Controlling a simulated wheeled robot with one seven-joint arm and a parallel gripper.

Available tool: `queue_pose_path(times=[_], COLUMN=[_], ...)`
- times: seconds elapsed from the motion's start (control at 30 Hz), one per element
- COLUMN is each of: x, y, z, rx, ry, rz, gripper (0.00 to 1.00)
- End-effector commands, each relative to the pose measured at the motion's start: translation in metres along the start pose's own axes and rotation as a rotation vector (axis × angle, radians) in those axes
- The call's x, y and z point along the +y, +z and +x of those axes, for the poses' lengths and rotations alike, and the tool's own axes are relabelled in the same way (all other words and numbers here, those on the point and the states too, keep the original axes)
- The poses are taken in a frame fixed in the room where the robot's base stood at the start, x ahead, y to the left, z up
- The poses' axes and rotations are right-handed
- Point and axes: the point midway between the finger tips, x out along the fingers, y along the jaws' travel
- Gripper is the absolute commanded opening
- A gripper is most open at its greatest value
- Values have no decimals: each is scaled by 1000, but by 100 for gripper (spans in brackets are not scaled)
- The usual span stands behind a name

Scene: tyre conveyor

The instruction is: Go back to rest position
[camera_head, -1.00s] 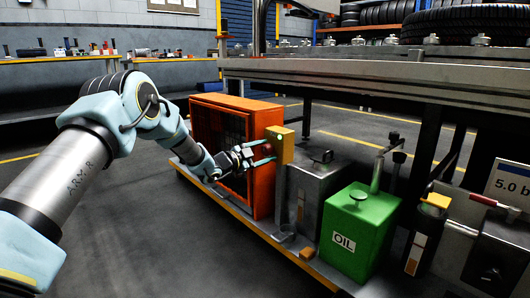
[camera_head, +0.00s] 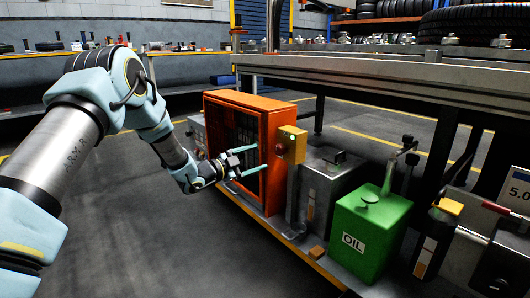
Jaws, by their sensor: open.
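My gripper (camera_head: 248,162) is open and empty, its two light-blue fingers spread. It is in front of the orange-framed cabinet (camera_head: 268,150), with the fingers pointing right toward the yellow box (camera_head: 292,145). A red round button (camera_head: 279,150) shows on the yellow box's near side. A gap shows between the fingertips and the box. My arm reaches in from the left edge of the picture, bent at the elbow.
A green oil can (camera_head: 368,228), a grey metal tank (camera_head: 330,180) and the conveyor frame (camera_head: 400,92) stand to the right. A yellow-edged platform (camera_head: 290,245) runs below them. Open floor (camera_head: 150,245) lies at lower left. Workbenches (camera_head: 40,70) are at the back.

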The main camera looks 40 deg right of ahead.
Motion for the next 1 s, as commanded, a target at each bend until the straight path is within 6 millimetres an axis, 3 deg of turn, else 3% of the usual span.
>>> queue_pose_path(times=[0.67, 0.77, 0.87, 0.97, 1.0], x=[0, -9, -35, -71, -84], y=[0, 4, 18, 39, 46], z=[-8, -15, -39, -87, -111], rx=[-1, -37, -157, -355, -444], ry=[1, -7, -31, -77, -100], rz=[0, -10, -46, -124, -167], gripper=[81, 81, 81, 81, 81])
